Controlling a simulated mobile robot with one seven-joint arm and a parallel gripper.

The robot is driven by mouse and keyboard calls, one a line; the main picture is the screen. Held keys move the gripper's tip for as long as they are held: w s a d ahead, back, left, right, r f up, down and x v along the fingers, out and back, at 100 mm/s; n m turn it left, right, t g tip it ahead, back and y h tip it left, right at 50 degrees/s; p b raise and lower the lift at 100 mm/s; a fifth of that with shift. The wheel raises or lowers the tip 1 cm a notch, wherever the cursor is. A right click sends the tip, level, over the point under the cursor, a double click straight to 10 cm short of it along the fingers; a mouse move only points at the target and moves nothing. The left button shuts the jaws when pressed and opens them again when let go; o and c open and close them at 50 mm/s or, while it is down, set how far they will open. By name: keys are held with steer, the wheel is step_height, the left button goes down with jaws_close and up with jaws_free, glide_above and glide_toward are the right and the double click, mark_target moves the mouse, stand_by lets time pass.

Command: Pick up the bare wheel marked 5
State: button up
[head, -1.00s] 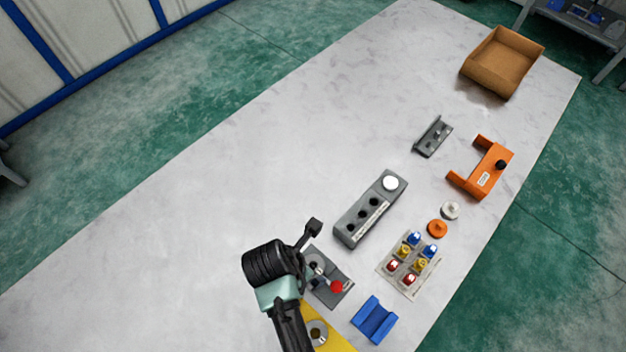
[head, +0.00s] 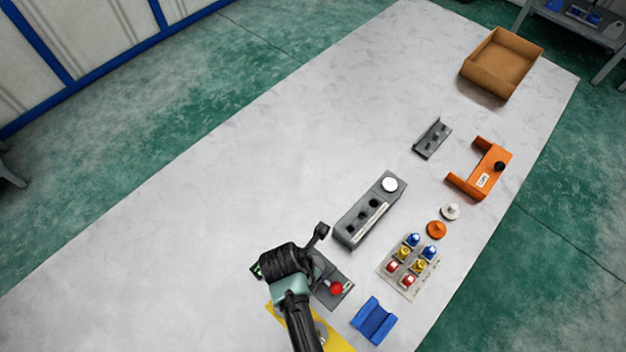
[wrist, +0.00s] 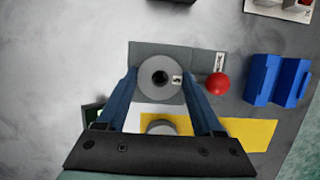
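In the wrist view a grey wheel (wrist: 148,92) with a dark centre hole and a small label lies at a grey plate (wrist: 205,60). The label is too small to read, so I cannot tell if it is a 5. My gripper (wrist: 159,76) is open, its two blue fingers on either side of this wheel. I cannot tell whether they touch it. In the head view my arm hides the wheel and my fingertips; part of the grey plate (head: 334,274) shows beside them. A white disc (head: 390,183) sits on the far end of a grey block.
Beside the wheel are a red ball knob (wrist: 218,84), a blue cradle (wrist: 276,79) and a yellow mat (wrist: 250,132) with a grey cylinder (wrist: 162,127). Further off stand the grey block (head: 352,232), an orange bracket (head: 480,178) and a cardboard box (head: 478,84). The table's left is clear.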

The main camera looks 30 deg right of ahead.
jaws_close()
